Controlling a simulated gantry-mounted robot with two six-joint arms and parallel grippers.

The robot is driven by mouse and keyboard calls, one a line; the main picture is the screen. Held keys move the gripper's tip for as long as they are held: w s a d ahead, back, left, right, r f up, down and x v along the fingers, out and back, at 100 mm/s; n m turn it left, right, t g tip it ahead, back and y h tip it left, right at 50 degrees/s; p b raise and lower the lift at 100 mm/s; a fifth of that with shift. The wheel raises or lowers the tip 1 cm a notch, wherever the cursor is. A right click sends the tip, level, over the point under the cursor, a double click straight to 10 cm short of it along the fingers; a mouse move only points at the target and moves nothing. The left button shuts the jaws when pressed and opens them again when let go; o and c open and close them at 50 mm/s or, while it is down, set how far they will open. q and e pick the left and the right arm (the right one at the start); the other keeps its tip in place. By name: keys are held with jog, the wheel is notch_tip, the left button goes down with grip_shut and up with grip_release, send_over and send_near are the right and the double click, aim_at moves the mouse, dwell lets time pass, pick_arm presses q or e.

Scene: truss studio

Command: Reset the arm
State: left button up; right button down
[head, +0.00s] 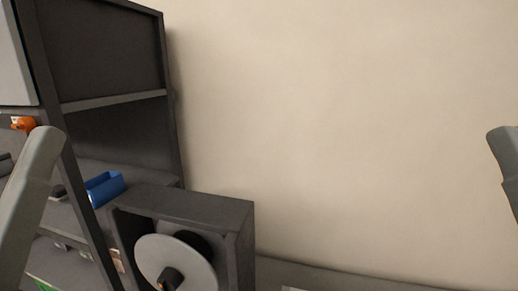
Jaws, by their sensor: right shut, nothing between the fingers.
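A smooth grey link of my right arm (506,165) cuts into the right edge of the head view. A matching grey link of my left arm (28,205) rises along the left edge, in front of the dark shelving. No fingers of either gripper can be made out. Nothing is seen held by either arm.
A dark shelf unit (112,102) stands at left with a blue bin (104,188) and a small orange item (22,123). A dark open box (190,207) with a pale disc (172,262) stands lower centre. The beige wall (340,120) is bare.

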pick_arm(q)
notch_tip(320, 180, up, 21)
jog(key=p, duration=1.6)
jog(key=shift+f+p, duration=0.2)
jog(key=shift+p, duration=0.1)
pick_arm(e)
notch_tip(320, 180, up, 21)
jog(key=shift+f, duration=0.2)
